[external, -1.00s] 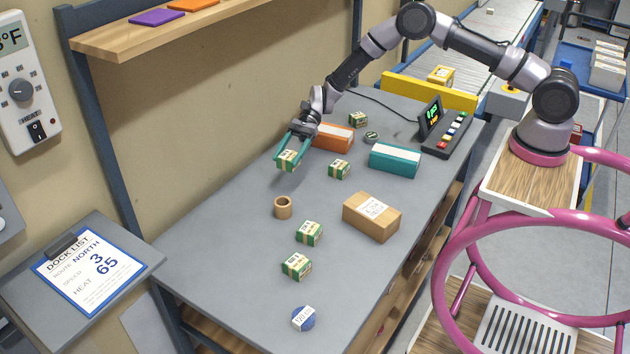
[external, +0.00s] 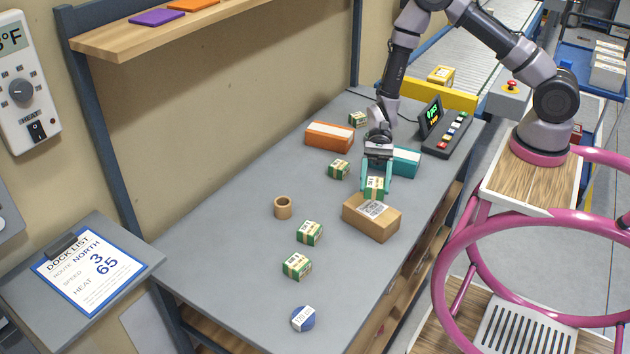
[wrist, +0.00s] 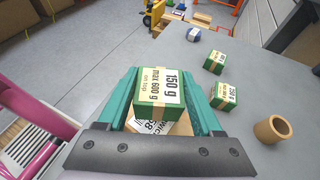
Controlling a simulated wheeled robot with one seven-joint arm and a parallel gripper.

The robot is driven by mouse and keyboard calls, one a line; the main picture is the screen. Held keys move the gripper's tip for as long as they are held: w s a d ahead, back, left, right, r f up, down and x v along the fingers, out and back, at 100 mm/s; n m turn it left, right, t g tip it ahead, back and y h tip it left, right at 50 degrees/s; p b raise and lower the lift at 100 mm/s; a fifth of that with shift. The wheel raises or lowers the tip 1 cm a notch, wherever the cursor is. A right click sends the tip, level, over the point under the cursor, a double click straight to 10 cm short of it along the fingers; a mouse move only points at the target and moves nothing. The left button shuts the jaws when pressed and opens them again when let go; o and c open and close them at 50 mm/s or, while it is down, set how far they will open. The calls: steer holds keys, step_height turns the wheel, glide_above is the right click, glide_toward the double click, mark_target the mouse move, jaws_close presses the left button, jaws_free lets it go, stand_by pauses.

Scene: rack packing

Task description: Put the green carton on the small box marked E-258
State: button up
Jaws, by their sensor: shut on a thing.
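My gripper (external: 376,181) is shut on a green carton (external: 374,189) with a tan band. In the wrist view the carton (wrist: 158,88) sits between the teal fingers, its white label reading 150 g, max 600 g on top. The brown box (external: 371,223) stands on the table directly below the carton. In the wrist view a piece of the box (wrist: 177,128) shows beneath the carton, with "58" visible on its label; the rest is hidden. I cannot tell whether the carton touches the box top.
Other green cartons (external: 309,233), (external: 297,265), (external: 339,169) stand on the grey table. An orange-and-white box (external: 329,136) and a teal box (external: 405,161) stand behind. A blue round item (external: 303,318) lies at the near end.

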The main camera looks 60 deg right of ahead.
mark_target(372, 208)
steer(key=shift+f, duration=2.55)
steer(key=o, duration=1.5)
steer(key=shift+f, duration=0.1)
steer(key=v, duration=1.2)
steer(key=shift+r, duration=0.25)
